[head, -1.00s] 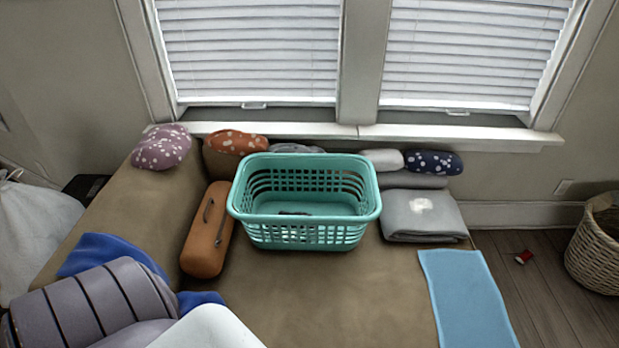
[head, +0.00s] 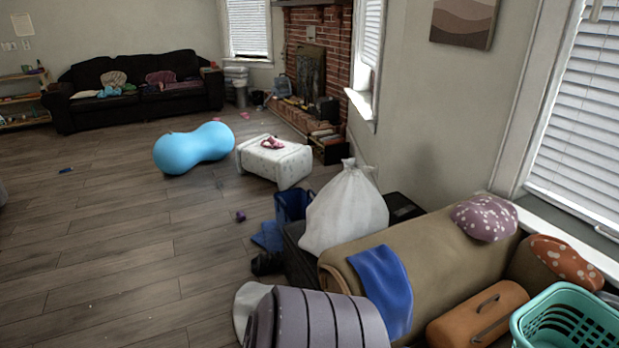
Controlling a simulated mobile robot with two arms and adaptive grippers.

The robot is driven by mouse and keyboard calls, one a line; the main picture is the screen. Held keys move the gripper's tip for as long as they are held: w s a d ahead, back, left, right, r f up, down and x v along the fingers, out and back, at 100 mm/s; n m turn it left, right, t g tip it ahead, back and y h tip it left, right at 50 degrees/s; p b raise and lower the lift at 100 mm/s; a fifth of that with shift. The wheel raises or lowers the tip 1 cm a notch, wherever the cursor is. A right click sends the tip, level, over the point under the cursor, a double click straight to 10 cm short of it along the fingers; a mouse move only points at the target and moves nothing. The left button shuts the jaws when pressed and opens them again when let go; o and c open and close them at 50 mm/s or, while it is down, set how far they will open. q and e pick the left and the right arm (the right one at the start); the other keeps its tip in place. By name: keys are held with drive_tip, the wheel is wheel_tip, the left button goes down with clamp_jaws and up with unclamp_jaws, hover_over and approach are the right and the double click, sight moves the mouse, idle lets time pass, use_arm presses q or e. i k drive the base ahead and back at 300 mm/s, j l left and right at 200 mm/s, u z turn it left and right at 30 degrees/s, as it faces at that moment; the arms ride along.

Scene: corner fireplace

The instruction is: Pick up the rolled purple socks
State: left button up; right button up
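A small purple item (head: 240,215) lies on the wood floor left of the blue bin. It may be the rolled purple socks, but it is too small to tell. A larger purple bundle with white dots (head: 485,217) sits on the couch end below the window; I cannot tell if it is socks or a cushion. Neither of my grippers is in view.
A white bag (head: 346,212), a blue bin (head: 293,205) and a dark case stand beside the couch (head: 440,245). A light-blue peanut ball (head: 194,147) and a white ottoman (head: 273,160) are farther back. The floor at left is mostly clear.

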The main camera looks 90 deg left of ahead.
sight(241, 215)
drive_tip(key=u, duration=3.3)
drive_tip(key=i+u, duration=0.2)
drive_tip(key=i, duration=3.05)
drive_tip(key=j+u, duration=0.05)
drive_tip(key=j, duration=0.05)
